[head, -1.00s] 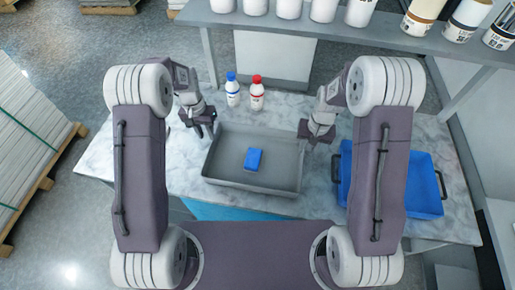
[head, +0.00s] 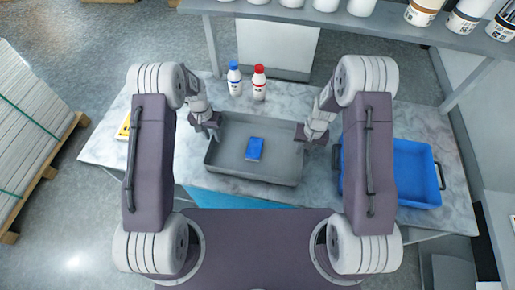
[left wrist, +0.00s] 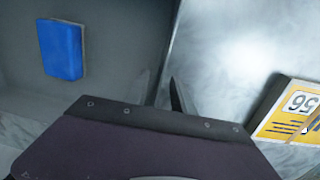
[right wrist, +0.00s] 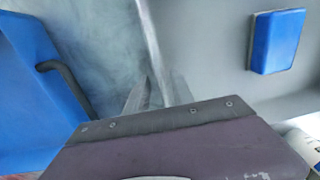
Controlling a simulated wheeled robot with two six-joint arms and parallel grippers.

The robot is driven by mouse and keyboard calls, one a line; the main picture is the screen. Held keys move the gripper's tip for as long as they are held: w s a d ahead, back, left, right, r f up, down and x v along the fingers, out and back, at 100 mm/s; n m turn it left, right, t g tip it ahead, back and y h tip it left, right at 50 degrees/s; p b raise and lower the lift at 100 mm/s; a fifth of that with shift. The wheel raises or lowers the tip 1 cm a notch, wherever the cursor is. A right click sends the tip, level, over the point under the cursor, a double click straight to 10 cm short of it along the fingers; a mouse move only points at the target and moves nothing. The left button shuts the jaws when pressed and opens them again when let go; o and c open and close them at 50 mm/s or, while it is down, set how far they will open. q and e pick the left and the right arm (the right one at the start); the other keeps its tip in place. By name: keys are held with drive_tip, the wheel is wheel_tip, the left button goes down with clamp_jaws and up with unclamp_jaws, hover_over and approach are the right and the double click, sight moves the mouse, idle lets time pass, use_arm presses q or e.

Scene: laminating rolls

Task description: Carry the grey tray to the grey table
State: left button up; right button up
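The grey tray (head: 232,181) stands on the marble-topped table with a blue block (head: 254,149) inside it. My left gripper (head: 207,130) is at the tray's left wall. In the left wrist view its finger tips (left wrist: 168,92) lie close on either side of the wall. My right gripper (head: 308,134) is at the right wall, and in the right wrist view its fingers (right wrist: 160,92) also straddle the rim. Whether either is clamped is not clear, as the palms hide most of the fingers. The block also shows in the left wrist view (left wrist: 62,50) and right wrist view (right wrist: 277,40).
A blue crate (head: 418,197) with dark handles stands right of the tray. Two bottles, blue-capped (head: 235,79) and red-capped (head: 259,83), stand behind it. A yellow-and-white box (left wrist: 290,112) lies to the left. A shelf (head: 330,22) with containers runs along the back.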

use_arm(q)
drive_tip(key=shift+f, duration=0.45)
use_arm(e)
drive_tip(key=shift+f, duration=0.45)
use_arm(q)
drive_tip(key=shift+s, duration=0.1)
use_arm(e)
drive_tip(key=shift+s, duration=0.1)
drive_tip(key=shift+a, duration=0.1)
use_arm(q)
clamp_jaws()
use_arm(e)
clamp_jaws()
use_arm(q)
drive_tip(key=shift+r, duration=0.1)
use_arm(e)
drive_tip(key=shift+r, duration=0.1)
